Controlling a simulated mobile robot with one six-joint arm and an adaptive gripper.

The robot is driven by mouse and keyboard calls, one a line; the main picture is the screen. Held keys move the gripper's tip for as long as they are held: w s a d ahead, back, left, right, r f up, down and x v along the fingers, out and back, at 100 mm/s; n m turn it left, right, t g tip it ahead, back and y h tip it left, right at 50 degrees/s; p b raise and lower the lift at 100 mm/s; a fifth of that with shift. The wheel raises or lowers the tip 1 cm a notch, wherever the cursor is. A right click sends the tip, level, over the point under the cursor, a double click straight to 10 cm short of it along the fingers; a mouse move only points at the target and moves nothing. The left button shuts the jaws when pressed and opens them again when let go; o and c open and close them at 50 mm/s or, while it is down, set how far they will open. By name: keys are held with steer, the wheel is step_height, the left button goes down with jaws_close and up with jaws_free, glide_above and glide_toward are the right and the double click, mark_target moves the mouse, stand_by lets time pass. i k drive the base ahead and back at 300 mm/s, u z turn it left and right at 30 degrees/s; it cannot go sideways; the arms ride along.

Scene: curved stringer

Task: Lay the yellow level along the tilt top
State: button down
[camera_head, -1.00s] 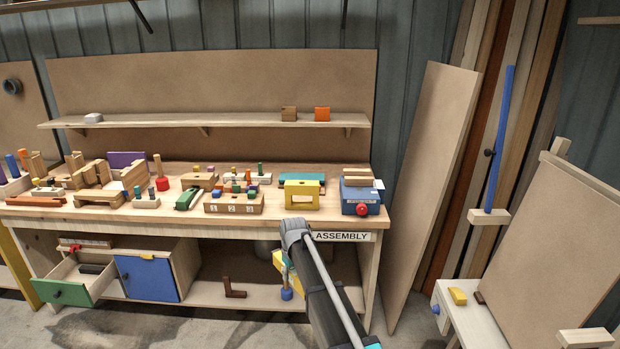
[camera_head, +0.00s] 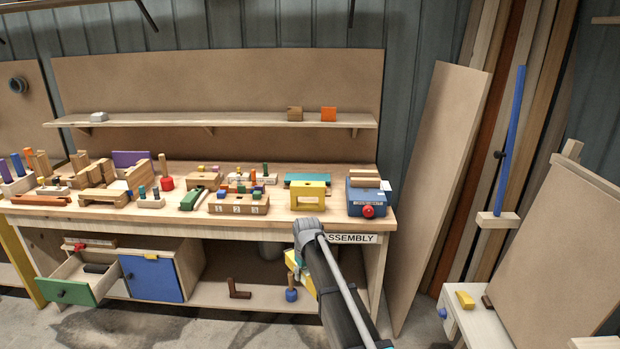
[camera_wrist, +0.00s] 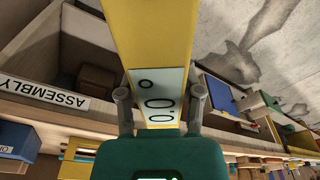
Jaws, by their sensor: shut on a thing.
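The yellow level (camera_wrist: 146,28) is a long yellow bar with a pale display reading about 0.0. My gripper (camera_wrist: 160,106) is shut on it, with one grey finger on each side of the display. In the head view, part of the level (camera_head: 301,268) shows beside my arm, in front of the bench and below its top edge; the arm hides the rest. A blue box (camera_head: 366,206) with a red knob and pale wooden pieces on top stands at the bench's right end. It may be the tilt top; I cannot tell for sure.
The bench top (camera_head: 180,212) holds several wooden fixtures, including a yellow block (camera_head: 308,197) left of the blue box. The ASSEMBLY sign (camera_head: 352,239) is on the front edge. A green drawer (camera_head: 66,291) stands open below. A large board (camera_head: 562,250) leans at the right.

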mark_target(307, 177)
steer(key=z, duration=0.05)
steer(key=i, duration=0.95)
steer(key=u, duration=0.05)
